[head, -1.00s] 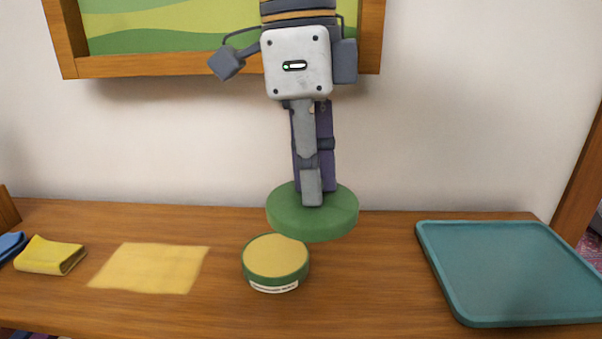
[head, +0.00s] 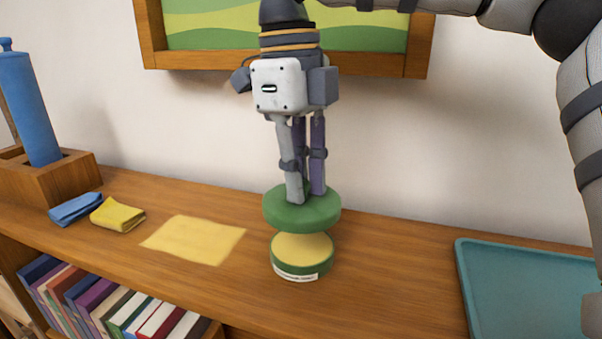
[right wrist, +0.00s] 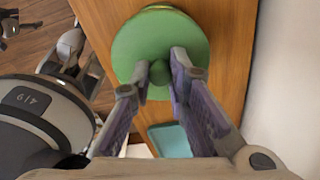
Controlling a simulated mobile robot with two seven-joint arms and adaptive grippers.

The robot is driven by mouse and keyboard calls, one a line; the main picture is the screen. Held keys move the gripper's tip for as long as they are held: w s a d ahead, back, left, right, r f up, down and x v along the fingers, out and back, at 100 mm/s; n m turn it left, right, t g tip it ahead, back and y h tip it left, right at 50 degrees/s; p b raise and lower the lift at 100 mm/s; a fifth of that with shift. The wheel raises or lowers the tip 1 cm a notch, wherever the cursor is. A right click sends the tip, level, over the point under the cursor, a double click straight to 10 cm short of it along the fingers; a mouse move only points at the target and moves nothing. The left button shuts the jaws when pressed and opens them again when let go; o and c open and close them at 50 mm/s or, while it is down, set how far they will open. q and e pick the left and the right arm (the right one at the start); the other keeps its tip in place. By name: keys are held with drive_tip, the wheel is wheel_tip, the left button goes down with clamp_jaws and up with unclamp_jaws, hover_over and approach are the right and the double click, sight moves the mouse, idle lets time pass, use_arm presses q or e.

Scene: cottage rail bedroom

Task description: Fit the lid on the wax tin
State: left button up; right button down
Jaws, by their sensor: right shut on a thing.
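The lid (head: 302,209) is a green disc held level by my right gripper (head: 306,196). In the right wrist view the fingers of my right gripper (right wrist: 160,80) close on the round knob of the lid (right wrist: 135,45). The wax tin (head: 302,260) stands upright on the wooden top, green with a pale label and yellow wax showing. The lid is above the tin and appears a little behind it; its front edge hides the back of the tin's top. The exact gap between them is hard to tell. My left gripper is not in view.
A yellow flat cloth (head: 195,240) lies left of the tin, with folded yellow (head: 118,215) and blue (head: 76,208) cloths further left. A teal tray (head: 520,290) is at right. A wooden holder (head: 60,182) with a blue roll stands far left. Books fill the shelf below.

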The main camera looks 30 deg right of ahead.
sight(303, 244)
drive_tip(key=shift+f, duration=2.85)
drive_tip(key=shift+f, duration=0.5)
drive_tip(key=c, duration=1.5)
unclamp_jaws()
drive_tip(key=shift+o, duration=0.2)
drive_tip(key=shift+r, duration=0.1)
drive_tip(key=r, duration=0.8)
drive_tip(key=w+r, duration=0.1)
drive_tip(key=r, duration=0.2)
drive_tip(key=shift+a+r, duration=0.25)
drive_tip(key=shift+r, duration=0.15)
drive_tip(key=shift+f, duration=0.1)
